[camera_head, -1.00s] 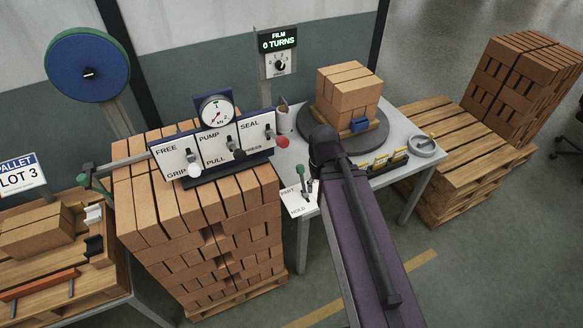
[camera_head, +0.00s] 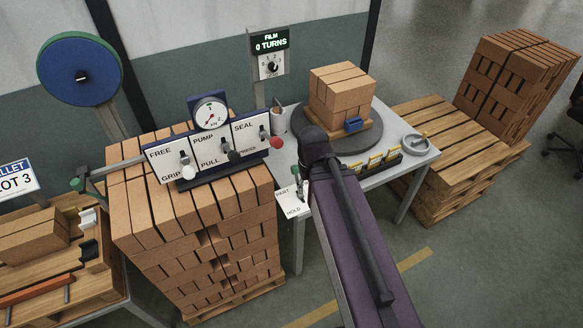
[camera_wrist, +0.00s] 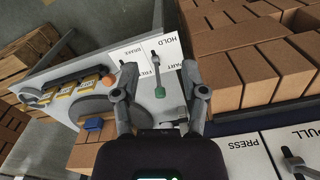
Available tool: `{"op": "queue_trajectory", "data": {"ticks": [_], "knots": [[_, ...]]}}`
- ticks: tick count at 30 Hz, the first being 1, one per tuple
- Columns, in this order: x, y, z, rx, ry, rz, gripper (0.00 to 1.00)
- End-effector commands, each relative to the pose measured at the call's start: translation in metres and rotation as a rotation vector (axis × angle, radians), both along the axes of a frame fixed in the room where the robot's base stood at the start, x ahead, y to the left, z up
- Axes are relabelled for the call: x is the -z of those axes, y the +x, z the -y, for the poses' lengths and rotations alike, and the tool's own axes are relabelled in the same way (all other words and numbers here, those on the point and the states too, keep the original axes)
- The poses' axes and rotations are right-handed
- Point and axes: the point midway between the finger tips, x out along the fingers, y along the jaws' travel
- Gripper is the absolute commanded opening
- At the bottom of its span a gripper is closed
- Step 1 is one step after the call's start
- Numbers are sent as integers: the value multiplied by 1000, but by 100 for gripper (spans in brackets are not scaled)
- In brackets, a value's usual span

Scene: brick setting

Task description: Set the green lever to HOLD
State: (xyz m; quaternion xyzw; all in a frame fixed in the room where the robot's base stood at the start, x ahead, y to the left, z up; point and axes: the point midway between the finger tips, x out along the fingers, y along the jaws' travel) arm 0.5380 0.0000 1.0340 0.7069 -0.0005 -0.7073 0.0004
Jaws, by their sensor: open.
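The green lever (camera_head: 296,170) stands on a white plate (camera_head: 293,208) marked PART and HOLD, at the near left corner of the grey table. In the wrist view its green knob (camera_wrist: 160,91) lies at the PART end, away from the HOLD lettering. My gripper (camera_wrist: 159,72) is open, with one finger on each side of the knob in that picture. I cannot tell whether either finger touches the lever. In the head view my arm hides most of the gripper; a pale finger tip seems to show just right of the lever.
A panel (camera_head: 210,150) with several levers stands on the brick stack to the left. On the table are a turntable with bricks (camera_head: 341,95), a rack of yellow-labelled items (camera_head: 375,166) and a grey dish (camera_head: 415,145). A wooden pallet (camera_head: 440,125) is to the right.

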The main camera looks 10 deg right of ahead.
Motion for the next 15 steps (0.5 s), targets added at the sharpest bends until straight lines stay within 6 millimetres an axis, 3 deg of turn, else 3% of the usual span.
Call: {"op": "queue_trajectory", "data": {"ticks": [1, 5, 6, 11, 15], "knots": [[0, 0, 0, 0, 0, 0, 44], [2, 3, 0, -4, 0, -1, 5], [3, 6, 0, -7, 1, -2, 0], [10, 24, -1, -30, 4, -8, 0], [22, 53, -2, -69, 9, -17, 0]]}}
